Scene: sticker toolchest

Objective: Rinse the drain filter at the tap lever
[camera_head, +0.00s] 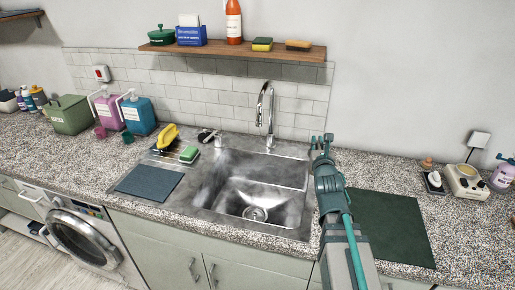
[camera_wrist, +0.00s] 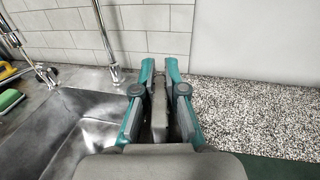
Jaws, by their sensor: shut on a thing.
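The chrome tap (camera_head: 270,118) stands behind the sink (camera_head: 215,188); its stem also shows in the wrist view (camera_wrist: 104,42). A small lever near its base is not clear. My gripper (camera_head: 321,146) is above the sink's back right corner, to the right of the tap and apart from it. In the wrist view its fingers (camera_wrist: 160,88) are closed around a thin dark grey thing (camera_wrist: 159,112), mostly hidden between them. I cannot tell whether this is the drain filter. A round metal drain piece (camera_head: 255,214) sits in the basin floor; whether it holds a filter is unclear.
A sponge (camera_head: 189,154), a yellow item (camera_head: 167,136) and a black-handled fitting (camera_head: 207,135) are left of the basin. A dark green mat (camera_head: 390,228) lies right of the sink. A shelf (camera_head: 238,50) hangs above. The counter between mat and wall is clear.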

